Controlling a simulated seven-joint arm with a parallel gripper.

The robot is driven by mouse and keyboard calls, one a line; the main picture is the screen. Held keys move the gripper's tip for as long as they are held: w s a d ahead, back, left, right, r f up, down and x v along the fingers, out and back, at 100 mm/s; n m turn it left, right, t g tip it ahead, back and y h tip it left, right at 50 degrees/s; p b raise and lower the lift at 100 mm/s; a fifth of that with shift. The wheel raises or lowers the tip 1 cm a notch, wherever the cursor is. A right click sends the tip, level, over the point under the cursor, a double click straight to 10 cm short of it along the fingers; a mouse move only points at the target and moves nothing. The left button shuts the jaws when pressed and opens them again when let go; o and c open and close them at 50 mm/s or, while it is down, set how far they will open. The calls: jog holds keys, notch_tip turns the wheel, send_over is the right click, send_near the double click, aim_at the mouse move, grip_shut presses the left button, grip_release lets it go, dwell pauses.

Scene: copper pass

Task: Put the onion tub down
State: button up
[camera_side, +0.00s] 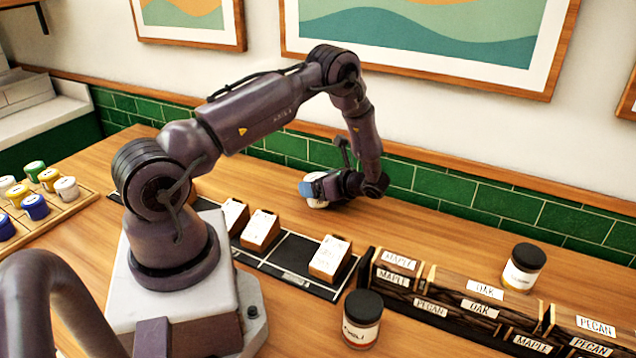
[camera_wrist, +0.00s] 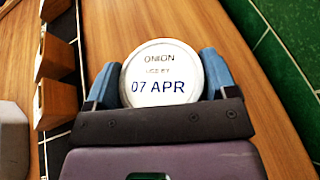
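The onion tub (camera_wrist: 161,73) has a round white lid reading "ONION", "USE BY", "07 APR" in the wrist view. My gripper (camera_wrist: 160,80) has its blue fingers on either side of the tub, closed against it. In the side view the tub (camera_side: 316,203) is a small white shape mostly hidden by my gripper (camera_side: 314,190), close to the wooden counter near the green tiled wall. I cannot tell whether the tub touches the counter.
A black rack strip (camera_side: 290,252) holds several wooden blocks with white cards (camera_side: 330,258). Labelled wooden bins (camera_side: 480,300) stand at the right. Black-lidded jars stand in front of them (camera_side: 362,318) and behind them (camera_side: 523,267). The counter (camera_side: 430,225) right of my gripper is clear.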

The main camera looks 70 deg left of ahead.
jog(key=o, duration=0.3)
jog(key=shift+r, duration=0.15)
